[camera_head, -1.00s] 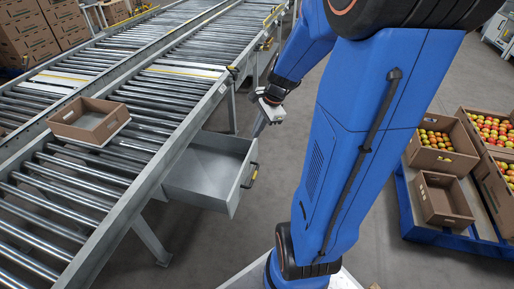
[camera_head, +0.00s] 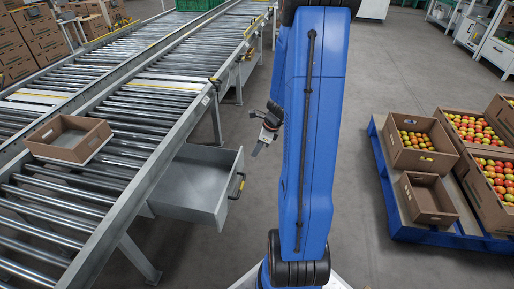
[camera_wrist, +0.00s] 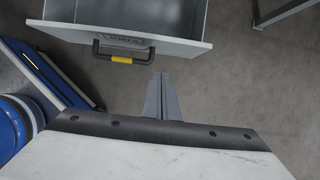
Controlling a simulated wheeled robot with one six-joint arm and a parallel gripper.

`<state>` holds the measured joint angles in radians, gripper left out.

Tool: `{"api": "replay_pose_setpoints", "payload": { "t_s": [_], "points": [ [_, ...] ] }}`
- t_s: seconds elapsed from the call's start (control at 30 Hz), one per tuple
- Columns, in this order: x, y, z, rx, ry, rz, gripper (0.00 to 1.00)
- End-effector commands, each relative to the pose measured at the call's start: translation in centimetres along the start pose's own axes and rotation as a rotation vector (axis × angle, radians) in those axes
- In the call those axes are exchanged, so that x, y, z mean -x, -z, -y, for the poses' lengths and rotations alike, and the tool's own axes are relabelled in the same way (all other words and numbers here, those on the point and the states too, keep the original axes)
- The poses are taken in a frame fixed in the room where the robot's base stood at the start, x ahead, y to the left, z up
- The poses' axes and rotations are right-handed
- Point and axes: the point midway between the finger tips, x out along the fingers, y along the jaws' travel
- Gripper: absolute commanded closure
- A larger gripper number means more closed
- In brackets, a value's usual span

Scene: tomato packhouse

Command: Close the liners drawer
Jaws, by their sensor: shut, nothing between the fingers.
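The liners drawer (camera_head: 190,190) is a grey metal drawer under the roller conveyor. It is pulled well out and looks empty inside. Its front carries a dark handle with a yellow grip (camera_head: 240,184). In the wrist view the drawer front (camera_wrist: 180,44) is at the top, with the handle (camera_wrist: 122,59) facing me. My gripper (camera_head: 257,150) is shut and empty, to the right of the drawer and apart from it. In the wrist view its fingers (camera_wrist: 162,82) point toward the drawer front, just right of the handle.
An open cardboard box (camera_head: 70,138) sits on the conveyor rollers (camera_head: 110,170). A blue pallet (camera_head: 385,160) with cardboard boxes of tomatoes stands to the right. The floor (camera_head: 215,245) between the drawer and the pallet is clear.

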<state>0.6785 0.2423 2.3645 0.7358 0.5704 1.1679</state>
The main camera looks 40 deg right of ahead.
Motion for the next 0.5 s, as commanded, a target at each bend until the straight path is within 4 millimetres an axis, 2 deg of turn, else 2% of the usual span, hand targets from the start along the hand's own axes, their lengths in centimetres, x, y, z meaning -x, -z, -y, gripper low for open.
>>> {"api": "replay_pose_setpoints", "payload": {
  "t_s": [0.03, 0.37, 0.5],
  "points": [
    [-0.9, 0.1, -0.1, -0.001, -0.004, -0.002, 1.00],
    [-5.8, 0.1, -0.1, 0.000, -0.004, -0.002, 1.00],
    [-6.5, -1.7, -0.1, 0.004, 0.000, -0.001, 1.00]
  ]
}}
